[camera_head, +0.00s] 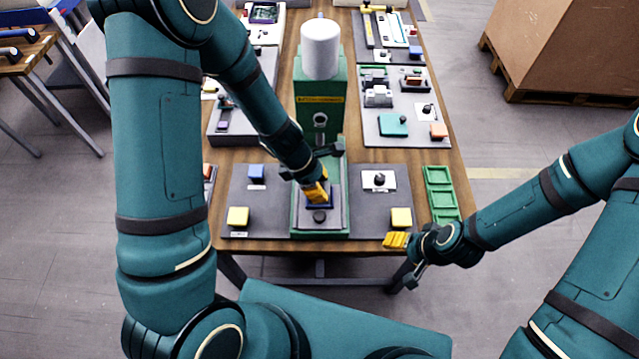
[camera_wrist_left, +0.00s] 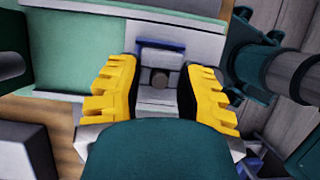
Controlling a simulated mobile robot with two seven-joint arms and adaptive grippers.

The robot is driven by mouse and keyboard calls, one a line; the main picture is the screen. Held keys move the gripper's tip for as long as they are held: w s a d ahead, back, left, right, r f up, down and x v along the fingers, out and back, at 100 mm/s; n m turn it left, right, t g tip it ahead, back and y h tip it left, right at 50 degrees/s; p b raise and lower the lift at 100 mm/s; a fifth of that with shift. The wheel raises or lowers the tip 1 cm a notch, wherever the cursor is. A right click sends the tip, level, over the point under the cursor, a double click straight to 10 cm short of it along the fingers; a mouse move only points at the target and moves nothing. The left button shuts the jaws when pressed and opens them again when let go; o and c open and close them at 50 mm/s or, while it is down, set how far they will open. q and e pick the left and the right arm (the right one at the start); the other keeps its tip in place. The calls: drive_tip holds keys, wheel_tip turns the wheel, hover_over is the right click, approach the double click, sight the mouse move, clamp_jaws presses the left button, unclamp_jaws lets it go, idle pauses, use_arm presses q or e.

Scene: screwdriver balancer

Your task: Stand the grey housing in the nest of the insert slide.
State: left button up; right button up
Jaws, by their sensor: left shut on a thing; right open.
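The insert slide (camera_head: 334,217) is a grey plate in the green base of the press, at the middle of the table's near side. Its nest (camera_head: 318,207) shows as a blue edge, and a dark round knob (camera_head: 320,216) sits in front of it. My left gripper (camera_head: 316,191) is over the nest. In the left wrist view its yellow fingers (camera_wrist_left: 160,68) stand either side of the grey housing (camera_wrist_left: 160,58), which they hold at the blue nest. Whether the housing is fully seated is hidden. My right gripper (camera_head: 398,243) is open and empty near the table's front right edge.
The green press (camera_head: 308,90) with a white cylinder (camera_head: 320,48) rises behind the slide. A green tray (camera_head: 440,175) stands at the right. Other fixtures fill the table's far sides.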

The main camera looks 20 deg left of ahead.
use_arm(q)
drive_tip(key=shift+f+b, duration=0.85)
drive_tip(key=shift+f, duration=0.15)
idle(0.3)
drive_tip(key=o, duration=1.1)
